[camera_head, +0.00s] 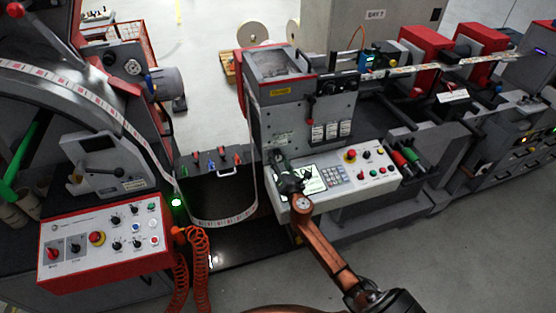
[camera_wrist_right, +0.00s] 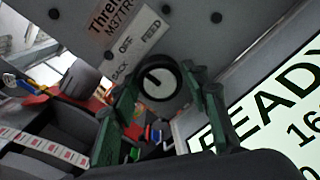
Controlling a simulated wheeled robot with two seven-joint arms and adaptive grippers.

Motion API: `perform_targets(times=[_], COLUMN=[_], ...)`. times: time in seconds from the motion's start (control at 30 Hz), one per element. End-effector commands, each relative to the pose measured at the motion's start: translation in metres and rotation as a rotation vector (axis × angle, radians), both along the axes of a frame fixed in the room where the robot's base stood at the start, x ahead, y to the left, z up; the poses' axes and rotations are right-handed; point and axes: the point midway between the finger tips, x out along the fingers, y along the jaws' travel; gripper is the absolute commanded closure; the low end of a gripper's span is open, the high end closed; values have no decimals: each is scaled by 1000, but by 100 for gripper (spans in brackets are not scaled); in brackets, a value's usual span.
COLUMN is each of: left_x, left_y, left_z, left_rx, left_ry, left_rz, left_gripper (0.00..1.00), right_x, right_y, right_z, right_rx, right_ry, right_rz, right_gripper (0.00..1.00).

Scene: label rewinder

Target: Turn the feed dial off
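The feed dial (camera_wrist_right: 158,80) shows in the right wrist view as a dark round ring with a pale face and a short dark mark. It sits on a grey panel beside a label reading BACK, OFF and FEED (camera_wrist_right: 137,45). I cannot tell surely which word the mark points to. My right gripper (camera_wrist_right: 165,92) is open, its two green-grey fingers on either side of the dial; contact is unclear. In the head view my right gripper (camera_head: 289,184) is at the machine's front panel, and the dial is hidden or too small there. My left gripper is not in view.
A lit screen (camera_wrist_right: 275,100) reading READY lies close to the right finger. In the head view a button console (camera_head: 375,172) is right of my gripper. A red-framed control box (camera_head: 105,245) stands at lower left. A label web (camera_head: 225,222) hangs left of the gripper.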

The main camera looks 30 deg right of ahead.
Motion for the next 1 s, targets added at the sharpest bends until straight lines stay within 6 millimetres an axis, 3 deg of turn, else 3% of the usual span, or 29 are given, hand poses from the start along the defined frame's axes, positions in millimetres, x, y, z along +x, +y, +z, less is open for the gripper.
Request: perform_targets(times=[0.17,0.53,1.0], left_x=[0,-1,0], left_y=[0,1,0], left_z=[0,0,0], left_rx=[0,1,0], left_ry=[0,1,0], left_rz=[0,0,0], left_gripper=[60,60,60], right_x=[0,-9,-95], right_y=[0,2,23], right_z=[0,-1,-1], right_rx=[-1,-3,0], right_ry=[0,2,2], right_rz=[0,1,0], right_gripper=[46,46,46])
